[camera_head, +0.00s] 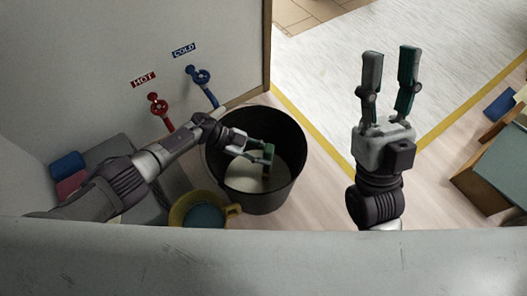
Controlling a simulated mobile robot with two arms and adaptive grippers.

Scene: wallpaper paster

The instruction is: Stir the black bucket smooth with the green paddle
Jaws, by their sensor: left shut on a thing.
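The black bucket (284,193) stands on the floor left of the middle, with pale paste (242,178) inside. My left gripper (267,157) reaches over its left rim and down into it. It is shut on the green paddle (268,149), of which only a short green part shows at the fingertips. The rest of the paddle is hidden, and I cannot tell how deep it sits in the paste. My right gripper (388,85) is raised right of the bucket, fingers pointing up, open and empty.
A yellow bucket (177,212) stands close by at lower left. Red hot (158,104) and blue cold (200,76) taps are on the wall behind. A wooden-sided crate (480,185) is at the right edge.

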